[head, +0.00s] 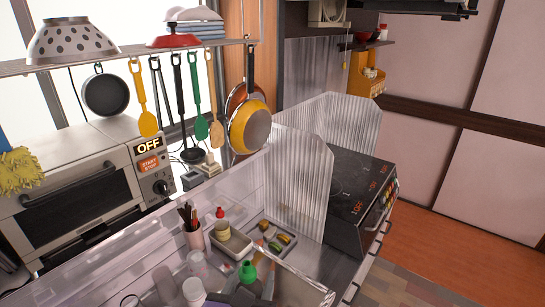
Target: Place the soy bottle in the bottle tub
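A small bottle with a red cap (220,212) stands upright at the cream tub (236,250) on the counter; whether it is inside or behind the tub I cannot tell. A bottle with a green cap (248,271) stands nearer, at the bottom of the view, its lower part hidden. No label is readable, so I cannot tell which bottle is the soy bottle. The cream tub looks like the bottle tub. I cannot make out my gripper among the dark shapes at the bottom edge.
A pink cup of utensils (194,238) stands left of the tub, and a grey tray (289,253) with small items to its right. Clear ribbed splash panels (300,175) stand before the stove (355,190). Pans and utensils hang from the shelf (130,52) above.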

